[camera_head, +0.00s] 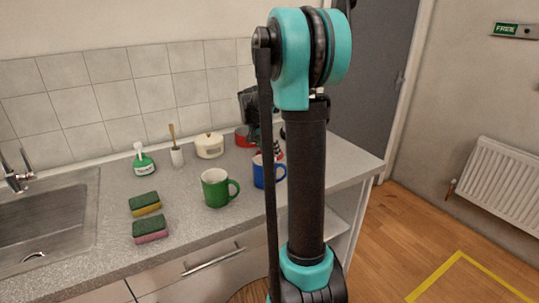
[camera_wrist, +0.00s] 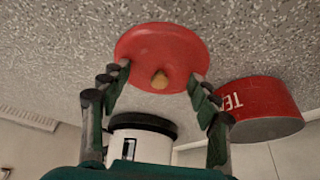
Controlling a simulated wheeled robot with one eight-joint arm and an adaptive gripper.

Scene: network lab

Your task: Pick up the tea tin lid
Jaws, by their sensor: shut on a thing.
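The tea tin lid (camera_wrist: 162,45) is a round red disc with a small wooden knob, in the upper middle of the wrist view. My gripper (camera_wrist: 160,78) has its two green padded fingers on opposite sides of the lid's rim and is shut on it. The red tea tin (camera_wrist: 255,108), with white letters partly showing, is to the right of the lid in the wrist view. In the head view my arm covers much of this area, and only a bit of red (camera_head: 242,137) shows beside it.
On the speckled counter (camera_head: 105,225) stand a green mug (camera_head: 214,189), a blue mug (camera_head: 259,173), a cream pot (camera_head: 209,147), a brush in a holder (camera_head: 177,157), a green-labelled bottle (camera_head: 143,160) and two sponges (camera_head: 148,216). A sink (camera_head: 45,225) is at left.

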